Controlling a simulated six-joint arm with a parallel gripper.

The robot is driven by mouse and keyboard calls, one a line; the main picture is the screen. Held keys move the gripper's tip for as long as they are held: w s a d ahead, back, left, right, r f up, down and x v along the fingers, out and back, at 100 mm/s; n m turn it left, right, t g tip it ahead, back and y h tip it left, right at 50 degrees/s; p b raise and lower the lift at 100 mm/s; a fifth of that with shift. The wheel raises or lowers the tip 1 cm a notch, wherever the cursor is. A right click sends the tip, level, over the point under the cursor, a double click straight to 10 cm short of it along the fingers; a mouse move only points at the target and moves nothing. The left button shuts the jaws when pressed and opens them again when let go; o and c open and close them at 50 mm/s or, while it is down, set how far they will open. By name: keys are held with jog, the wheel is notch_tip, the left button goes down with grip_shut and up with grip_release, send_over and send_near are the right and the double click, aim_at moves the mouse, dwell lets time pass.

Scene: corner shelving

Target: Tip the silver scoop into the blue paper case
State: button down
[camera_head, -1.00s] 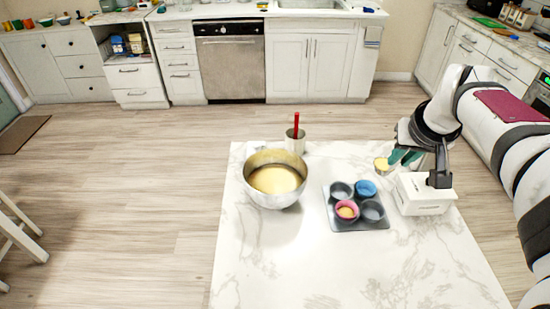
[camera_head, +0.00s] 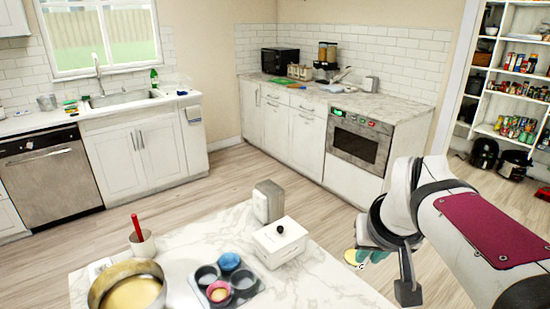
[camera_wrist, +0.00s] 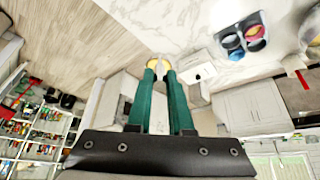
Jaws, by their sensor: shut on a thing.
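My gripper (camera_head: 364,258) is shut on the silver scoop, whose yellow batter (camera_head: 352,257) shows at the green fingertips. In the wrist view the fingertips (camera_wrist: 159,64) have the pale yellow batter between and beyond them. The scoop's handle is mostly hidden by the fingers. The blue paper case (camera_head: 229,261) sits in the back right cup of the grey muffin tin (camera_head: 245,295). It also shows in the wrist view (camera_wrist: 236,53). The gripper and scoop are well to the right of the tin, apart from it, around the table's right edge in the head view.
A white box with a black knob (camera_head: 280,243) stands between the tin and my gripper, with a grey canister (camera_head: 268,201) behind it. A pink case (camera_head: 219,291) is in the tin. A batter bowl (camera_head: 128,285) and a crock with a red handle (camera_head: 141,242) stand left.

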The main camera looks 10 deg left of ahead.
jog(key=w+a+f+n+g+y, duration=0.1)
jog(key=w+a+f+n, duration=0.2)
jog(key=w+a, duration=0.3)
jog(key=w+a+f+n+y, duration=0.2)
jog(key=w+a+f+n, duration=0.1)
jog(key=w+a, duration=0.3)
jog(key=w+a+f+n+g+y, duration=0.1)
jog(key=w+a+f+n, duration=0.3)
jog(key=w, duration=0.3)
jog(key=shift+w+a+f+n, duration=1)
jog(key=shift+a+f, duration=2.6)
jog(key=shift+f, duration=0.75)
jog(key=s+a+n+t+h, duration=0.3)
jog(key=s+a+t+h, duration=0.3)
jog(key=a+h, duration=0.3)
jog(key=shift+a+f+h, duration=0.4)
jog(key=shift+a+f, duration=0.05)
jog(key=shift+a, duration=0.55)
